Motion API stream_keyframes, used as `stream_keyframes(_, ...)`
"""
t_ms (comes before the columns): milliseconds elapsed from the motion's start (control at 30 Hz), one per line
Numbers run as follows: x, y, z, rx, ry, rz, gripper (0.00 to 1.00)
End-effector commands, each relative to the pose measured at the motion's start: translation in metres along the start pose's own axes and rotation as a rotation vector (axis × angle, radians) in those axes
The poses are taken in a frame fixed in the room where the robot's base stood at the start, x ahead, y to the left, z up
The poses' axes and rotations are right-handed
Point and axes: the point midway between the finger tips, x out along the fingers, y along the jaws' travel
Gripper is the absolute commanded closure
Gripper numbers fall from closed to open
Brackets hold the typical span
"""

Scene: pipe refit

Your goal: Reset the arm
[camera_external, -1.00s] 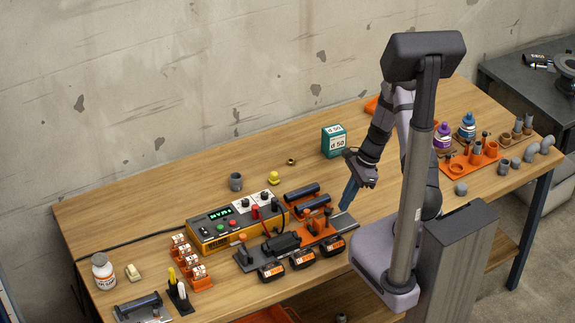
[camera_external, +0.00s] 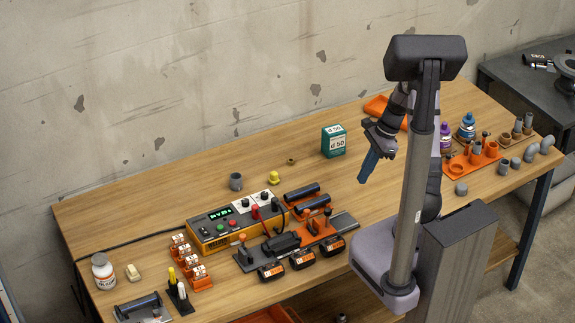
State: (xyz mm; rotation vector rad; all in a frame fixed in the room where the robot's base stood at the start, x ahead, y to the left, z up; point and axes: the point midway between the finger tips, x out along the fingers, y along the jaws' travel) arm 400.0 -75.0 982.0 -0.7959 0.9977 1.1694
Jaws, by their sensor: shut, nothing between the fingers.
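My gripper (camera_external: 364,176) hangs above the wooden table, to the right of the green box and apart from everything. Its blue fingers point down and are shut with nothing between them. My arm's upper part is partly hidden behind my own grey column.
Left of my gripper are a green box (camera_external: 333,141), a yellow control box (camera_external: 235,221), and a black rail (camera_external: 345,222) with orange fixtures. An orange rack (camera_external: 472,160) with fittings and bottles stands right. An orange tray (camera_external: 386,110) lies behind my arm. Bare wood surrounds the gripper's tips.

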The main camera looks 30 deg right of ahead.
Motion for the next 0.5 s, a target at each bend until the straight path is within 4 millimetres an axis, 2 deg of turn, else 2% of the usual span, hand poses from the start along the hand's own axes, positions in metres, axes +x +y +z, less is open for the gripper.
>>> stream_keyframes(333,0.0003,0.0000,0.0001,-0.002,0.000,0.000,1.00)
stream_keyframes(500,0.0004,-0.0007,-0.0003,-0.104,0.002,-0.003,1.00)
